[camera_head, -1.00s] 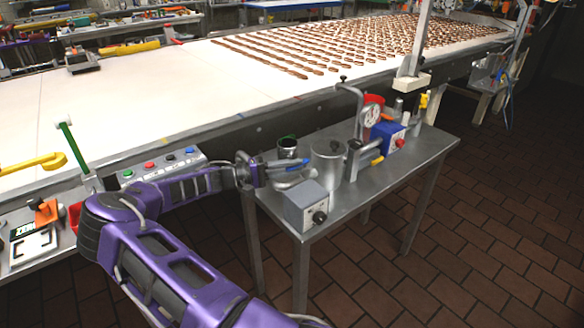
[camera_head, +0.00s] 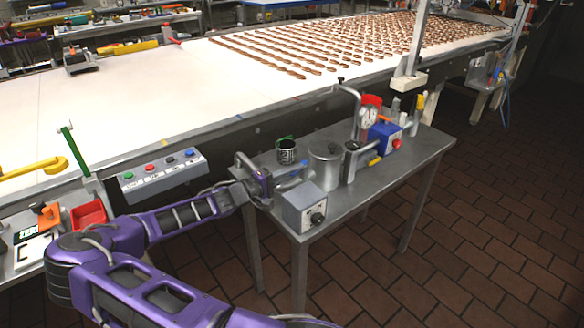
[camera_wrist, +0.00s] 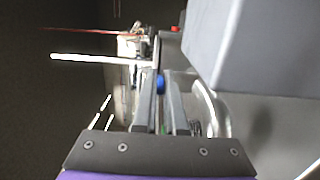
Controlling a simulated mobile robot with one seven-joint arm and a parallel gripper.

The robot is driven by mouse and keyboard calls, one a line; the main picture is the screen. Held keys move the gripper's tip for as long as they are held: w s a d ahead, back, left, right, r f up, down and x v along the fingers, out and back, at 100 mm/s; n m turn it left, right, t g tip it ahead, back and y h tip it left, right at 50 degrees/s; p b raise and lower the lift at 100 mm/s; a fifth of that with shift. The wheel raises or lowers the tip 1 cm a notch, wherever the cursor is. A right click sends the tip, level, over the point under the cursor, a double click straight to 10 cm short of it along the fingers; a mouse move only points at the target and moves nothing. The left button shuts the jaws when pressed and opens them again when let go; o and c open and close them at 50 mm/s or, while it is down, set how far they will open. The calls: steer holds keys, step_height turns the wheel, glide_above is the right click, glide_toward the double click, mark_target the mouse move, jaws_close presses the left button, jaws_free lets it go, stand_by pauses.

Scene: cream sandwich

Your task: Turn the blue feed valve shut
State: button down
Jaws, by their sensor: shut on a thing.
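The blue feed valve shows as a small blue piece (camera_wrist: 160,84) between the fingers in the wrist view. In the head view it is mostly hidden at my gripper (camera_head: 288,179), beside the steel pot on the side table. My gripper, also in the wrist view (camera_wrist: 162,92), is shut on the blue piece. The fingers point away from the wrist, over the table. How far the valve is turned cannot be told.
A button panel (camera_head: 160,172) lies left. The conveyor (camera_head: 130,110) runs behind.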

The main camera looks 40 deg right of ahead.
steer(key=shift+s+n+t, duration=0.15)
steer(key=shift+n+t, duration=0.25)
steer(key=shift+t, duration=0.3)
steer(key=c, duration=1)
jaws_free()
steer(key=a, duration=0.5)
steer(key=w+a, duration=0.1)
steer(key=a, duration=1.1)
steer(key=shift+w+a, duration=0.15)
steer(key=shift+w, duration=0.25)
